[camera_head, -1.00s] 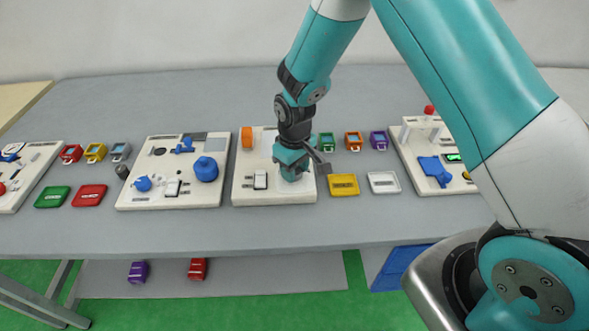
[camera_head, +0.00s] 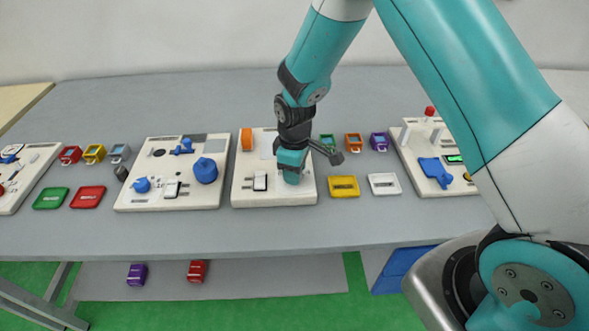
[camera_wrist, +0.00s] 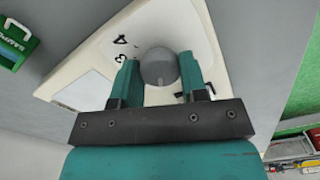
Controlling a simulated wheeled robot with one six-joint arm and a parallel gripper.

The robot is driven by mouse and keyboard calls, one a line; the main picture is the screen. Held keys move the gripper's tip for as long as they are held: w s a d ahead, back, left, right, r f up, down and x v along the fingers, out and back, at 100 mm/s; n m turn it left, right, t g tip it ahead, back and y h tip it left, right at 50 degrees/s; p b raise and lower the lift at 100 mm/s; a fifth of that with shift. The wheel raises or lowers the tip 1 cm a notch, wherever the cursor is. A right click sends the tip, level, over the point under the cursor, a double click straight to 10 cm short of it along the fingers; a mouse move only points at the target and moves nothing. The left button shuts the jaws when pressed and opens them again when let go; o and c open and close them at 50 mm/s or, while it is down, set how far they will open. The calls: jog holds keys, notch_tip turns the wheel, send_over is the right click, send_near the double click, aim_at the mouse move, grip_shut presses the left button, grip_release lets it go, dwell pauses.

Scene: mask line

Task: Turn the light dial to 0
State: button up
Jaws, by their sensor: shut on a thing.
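The light dial is a round grey knob (camera_wrist: 159,65) on a white panel, seen between my fingers in the wrist view. Black digits, seemingly 3 and 4, are printed on the panel to the left of it. My gripper (camera_wrist: 159,78) points down at the panel and is shut on the knob. In the head view my gripper (camera_head: 291,178) is over the right part of the middle white board (camera_head: 275,197) and hides the knob. The knob's pointer and the digit 0 cannot be made out.
The middle board also carries an orange round part (camera_head: 246,139) and a white switch (camera_head: 260,181). A board with blue parts (camera_head: 140,203) lies to the left. Yellow (camera_head: 343,187) and white (camera_head: 383,184) trays lie to the right, before another board (camera_head: 428,184).

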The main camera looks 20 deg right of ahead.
jog(key=o, duration=0.9)
jog(key=shift+r, duration=0.15)
notch_tip(320, 180, up, 17)
jog(key=shift+r+b, duration=0.1)
jog(key=shift+b, duration=0.85)
